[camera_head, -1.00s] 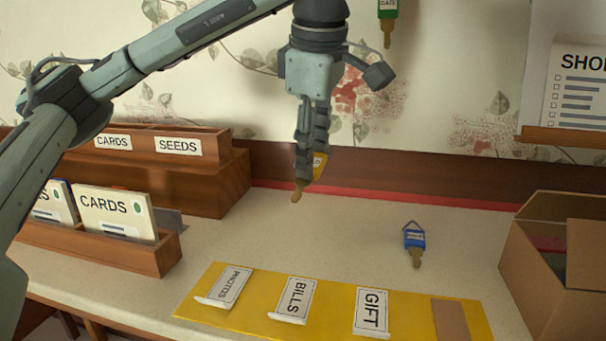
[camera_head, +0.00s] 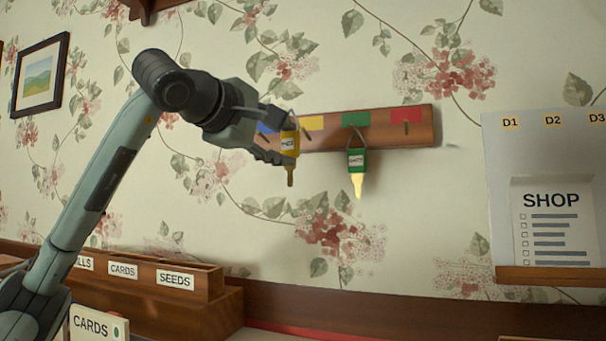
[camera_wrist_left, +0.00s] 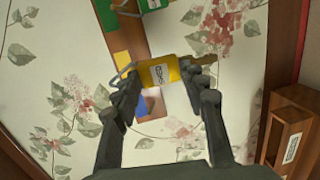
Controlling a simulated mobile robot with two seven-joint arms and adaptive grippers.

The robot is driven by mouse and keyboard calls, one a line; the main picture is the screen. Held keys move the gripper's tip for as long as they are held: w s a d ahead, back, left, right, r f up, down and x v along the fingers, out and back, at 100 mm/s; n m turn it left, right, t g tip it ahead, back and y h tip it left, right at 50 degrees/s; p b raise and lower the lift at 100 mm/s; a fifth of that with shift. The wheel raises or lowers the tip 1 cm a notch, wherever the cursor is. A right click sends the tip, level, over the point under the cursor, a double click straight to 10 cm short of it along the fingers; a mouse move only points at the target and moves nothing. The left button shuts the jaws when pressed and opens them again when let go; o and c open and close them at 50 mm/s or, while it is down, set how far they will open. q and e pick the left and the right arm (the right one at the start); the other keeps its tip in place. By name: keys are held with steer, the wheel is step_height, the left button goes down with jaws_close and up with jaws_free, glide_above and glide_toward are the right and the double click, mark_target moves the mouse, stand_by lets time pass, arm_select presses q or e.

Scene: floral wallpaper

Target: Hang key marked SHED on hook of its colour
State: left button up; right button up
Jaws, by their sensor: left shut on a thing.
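My left gripper (camera_head: 282,146) is shut on a yellow key tag (camera_head: 290,143), whose brass key points down in the head view. The tag's label is too small to read. In the left wrist view, the yellow tag (camera_wrist_left: 163,73) sits between the fingertips (camera_wrist_left: 161,85), with a wire loop at its left. It is held in front of the left part of the wooden hook board (camera_head: 382,138), apart from any hook as far as I can tell. The board has blue (camera_head: 266,128), yellow (camera_head: 313,122), green (camera_head: 356,119) and red (camera_head: 405,115) patches. My right gripper is out of view.
A green key (camera_head: 357,160) hangs under the green patch. A SHOP list (camera_head: 551,222) stands on a wall panel at right. A wooden sorter (camera_head: 205,296) marked CARDS and SEEDS is at lower left. A framed picture (camera_head: 40,73) hangs at upper left.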

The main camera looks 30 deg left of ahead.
arm_select(q)
steer(key=shift+a+r, duration=0.1)
steer(key=shift+r, duration=0.05)
steer(key=shift+w+a, duration=0.1)
steer(key=shift+w, duration=0.15)
steer(key=w+a+f, duration=0.1)
steer(key=w+a, duration=0.1)
steer(key=w, duration=0.7)
steer(key=shift+f, duration=0.35)
stand_by(0.5)
stand_by(0.5)
steer(key=o, duration=1.5)
steer(key=shift+a, duration=0.1)
